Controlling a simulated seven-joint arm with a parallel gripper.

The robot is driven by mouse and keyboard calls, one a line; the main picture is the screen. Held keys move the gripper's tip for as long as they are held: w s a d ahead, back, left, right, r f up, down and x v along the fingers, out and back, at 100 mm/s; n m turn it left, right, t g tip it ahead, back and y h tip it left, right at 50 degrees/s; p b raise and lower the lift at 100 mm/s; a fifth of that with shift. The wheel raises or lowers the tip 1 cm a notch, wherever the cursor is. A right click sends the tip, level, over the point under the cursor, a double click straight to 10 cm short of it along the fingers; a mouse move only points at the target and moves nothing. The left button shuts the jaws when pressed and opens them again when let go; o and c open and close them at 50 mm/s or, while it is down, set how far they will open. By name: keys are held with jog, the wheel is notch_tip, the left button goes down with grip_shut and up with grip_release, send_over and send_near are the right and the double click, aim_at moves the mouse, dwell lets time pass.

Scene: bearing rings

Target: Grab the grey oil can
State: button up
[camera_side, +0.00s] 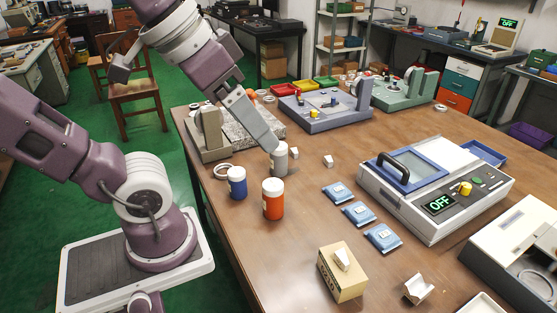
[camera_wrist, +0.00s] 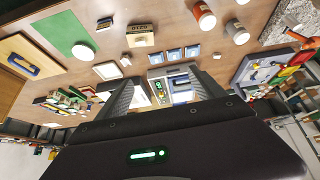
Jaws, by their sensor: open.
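The grey oil can (camera_side: 280,160), a small cylinder with a pale lid, stands upright on the wooden table near the blue and orange cans. In the side view my gripper (camera_side: 271,146) is tilted down, its tip overlapping the can's upper left. In the wrist view the fingers of my gripper (camera_wrist: 165,76) are apart with nothing held between them. What looks like the grey can (camera_wrist: 237,33) is at upper right there, outside the fingers. Contact cannot be told from the side view.
The blue can (camera_side: 237,183) and orange can (camera_side: 273,199) stand close in front. Blue packets (camera_side: 359,214) and an "OFF" machine (camera_side: 437,185) lie right. A labelled box (camera_side: 343,273) is nearer the front.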

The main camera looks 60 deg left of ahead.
jog(key=w+a+n+t, duration=0.1)
jog(key=w+a+n, duration=0.15)
jog(key=w, duration=0.55)
jog(key=n+t+y, duration=0.2)
jog(key=n+y, duration=0.5)
jog(key=y, duration=0.3)
send_over(281, 147)
jog(key=s+d, duration=0.1)
jog(key=s, duration=0.2)
notch_tip(281, 147, down, 4)
notch_tip(281, 147, down, 26)
jog(key=r, duration=0.1)
jog(key=x, duration=0.5)
jog(key=f+x, duration=0.1)
jog(key=x, duration=0.1)
jog(key=shift+w+d+f, duration=0.15)
jog(key=shift+d, duration=0.05)
grip_shut()
